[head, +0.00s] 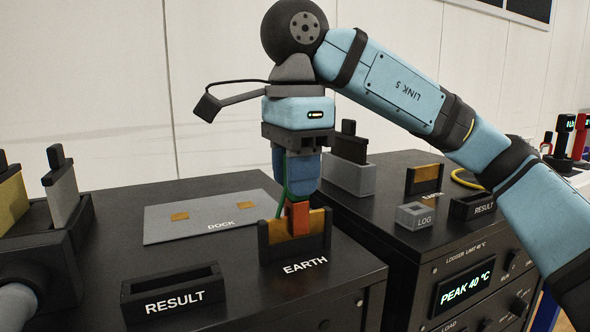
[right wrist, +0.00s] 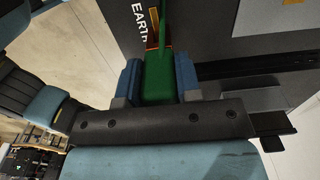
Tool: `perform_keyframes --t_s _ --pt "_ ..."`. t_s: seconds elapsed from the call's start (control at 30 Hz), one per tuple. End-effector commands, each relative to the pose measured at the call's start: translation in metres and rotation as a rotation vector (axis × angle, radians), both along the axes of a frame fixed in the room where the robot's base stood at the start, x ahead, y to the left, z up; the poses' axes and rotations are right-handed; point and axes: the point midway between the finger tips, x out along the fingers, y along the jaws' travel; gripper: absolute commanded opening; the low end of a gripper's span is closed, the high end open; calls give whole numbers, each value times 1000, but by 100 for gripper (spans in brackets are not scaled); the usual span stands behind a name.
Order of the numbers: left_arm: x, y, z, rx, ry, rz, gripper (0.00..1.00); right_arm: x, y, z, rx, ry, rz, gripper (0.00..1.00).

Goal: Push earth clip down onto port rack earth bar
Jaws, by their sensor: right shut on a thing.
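My right gripper (head: 298,180) points down over the left rack's EARTH holder. Its blue fingers are shut on the earth clip, which has a green body (right wrist: 160,75) and an orange-copper lower end (head: 298,218). The brass earth bar (head: 318,222) stands upright in a black holder labelled EARTH. The clip's copper end overlaps the bar in the head view and appears to be at or around its top edge. I cannot tell how far down it sits. The fingers hide most of the green body in the head view. My left gripper is not in view.
An empty-looking RESULT slot (head: 172,291) and a grey DOCK plate (head: 200,217) share the left rack top. Grey and yellow blocks with black handles stand at far left. The right rack has its own earth holder (head: 424,181), a LOG block (head: 414,216) and a yellow cable (head: 466,181).

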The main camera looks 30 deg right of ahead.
Motion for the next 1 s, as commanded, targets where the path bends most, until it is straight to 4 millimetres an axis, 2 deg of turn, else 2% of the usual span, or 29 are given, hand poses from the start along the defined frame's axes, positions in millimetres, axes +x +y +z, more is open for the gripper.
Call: perform_keyframes --t_s 0.43,0.9,0.93,1.0 --pt "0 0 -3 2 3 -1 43 0 0 -1 0 0 0 4" --pt "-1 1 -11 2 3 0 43 0 0 -13 0 -1 0 4" --pt "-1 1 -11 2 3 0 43 0 0 -12 0 -1 0 34" --pt "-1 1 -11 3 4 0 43 0 0 -12 0 -1 0 50"
